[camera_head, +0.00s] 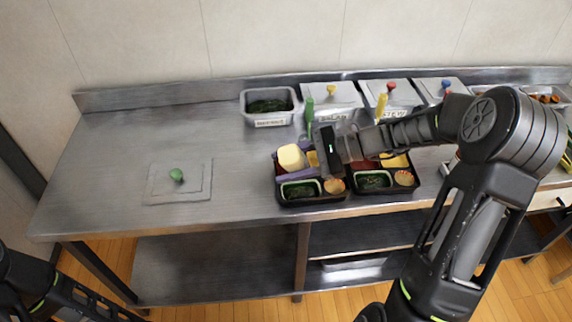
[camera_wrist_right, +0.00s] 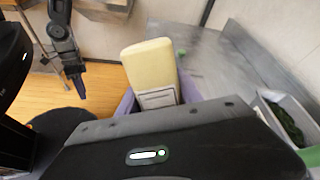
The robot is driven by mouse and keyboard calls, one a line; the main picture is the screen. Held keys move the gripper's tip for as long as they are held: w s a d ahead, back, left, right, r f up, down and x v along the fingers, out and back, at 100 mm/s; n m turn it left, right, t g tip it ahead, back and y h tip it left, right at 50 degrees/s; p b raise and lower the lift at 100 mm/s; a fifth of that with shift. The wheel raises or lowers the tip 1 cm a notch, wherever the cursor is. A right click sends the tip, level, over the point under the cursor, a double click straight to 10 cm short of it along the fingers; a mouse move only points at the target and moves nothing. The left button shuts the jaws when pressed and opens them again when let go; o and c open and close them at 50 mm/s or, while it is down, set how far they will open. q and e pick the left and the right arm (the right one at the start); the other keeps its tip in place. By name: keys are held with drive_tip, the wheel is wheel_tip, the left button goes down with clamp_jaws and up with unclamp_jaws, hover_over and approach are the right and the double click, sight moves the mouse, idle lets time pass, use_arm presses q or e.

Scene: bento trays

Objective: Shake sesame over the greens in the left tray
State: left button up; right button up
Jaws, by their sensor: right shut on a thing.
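My right gripper (camera_head: 294,164) has purple fingers and is shut on a pale cream sesame shaker (camera_head: 291,157). In the right wrist view the shaker (camera_wrist_right: 150,62) stands out between the fingers (camera_wrist_right: 158,100). The gripper and shaker are above the back of the left tray (camera_head: 315,203) and hide part of it. The greens (camera_head: 300,190) lie in a white box at the front left of that tray, just in front of the shaker. No falling sesame can be made out. My left arm shows at the lower left; its fingertips are unclear.
The right tray (camera_head: 375,194) stands close beside the left one, with greens, a small cup and yellow food. Behind are an open container (camera_head: 284,118) of dark greens and several lidded ones. A lid with a green knob (camera_head: 176,175) lies left. The left counter is mostly clear.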

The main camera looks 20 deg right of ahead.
wheel_tip(320, 180, down, 4)
drive_tip(key=b, duration=0.2)
drive_tip(key=shift+b, duration=0.35)
drive_tip(key=shift+r+p, duration=1.65)
drive_tip(key=shift+r, duration=0.4)
drive_tip(key=shift+f, duration=0.1)
wheel_tip(320, 180, down, 4)
drive_tip(key=b, duration=0.2)
drive_tip(key=shift+b, duration=0.4)
drive_tip(key=shift+w+r, duration=0.1)
drive_tip(key=shift+r, duration=0.1)
drive_tip(key=shift+r, duration=0.1)
